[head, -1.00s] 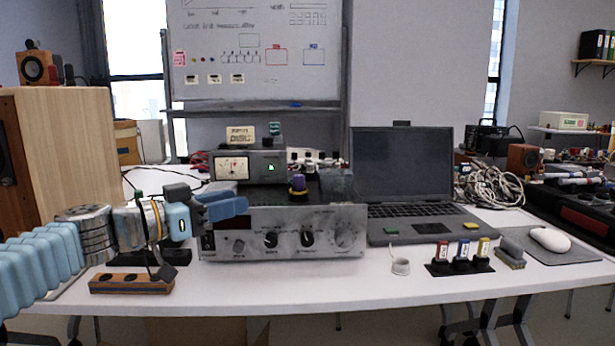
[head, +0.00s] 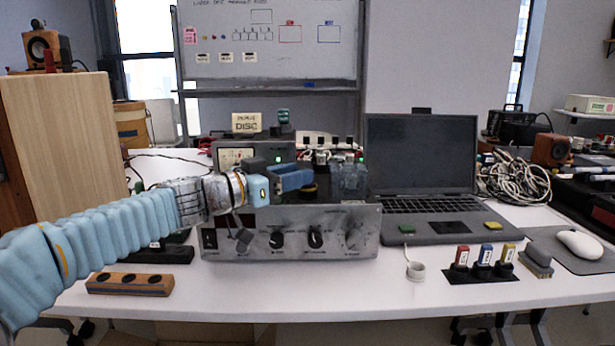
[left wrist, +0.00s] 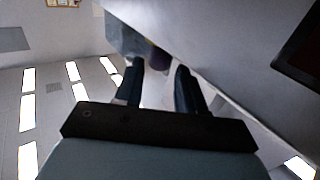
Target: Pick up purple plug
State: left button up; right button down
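The purple plug (left wrist: 158,57) shows as a small dark purple shape just past the fingertips in the left wrist view. In the head view its purple body is hidden behind my left gripper (head: 304,177); only a dark, yellowish ring at its base (head: 309,193) shows, on top of the grey amplifier (head: 290,216). My left gripper, with blue fingers, is level over the amplifier's top. In the left wrist view the fingers (left wrist: 158,76) are apart with a clear gap, and the plug lies in line with it. Contact cannot be seen. My right gripper is not in view.
A laptop (head: 420,165) stands right of the amplifier. A small meter box (head: 236,156) is behind my gripper. Red, blue and yellow plugs (head: 485,256) stand in a black holder at the front right. A wooden block (head: 130,284) with holes lies front left.

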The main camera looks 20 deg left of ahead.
pick_arm(q)
jog(key=x, duration=0.3)
jog(key=shift+w+d+p, duration=0.15)
jog(key=shift+d+p, duration=0.05)
jog(key=shift+p, duration=0.2)
jog(key=shift+c, duration=0.4)
jog(key=c, duration=0.6)
jog(key=shift+r, duration=0.15)
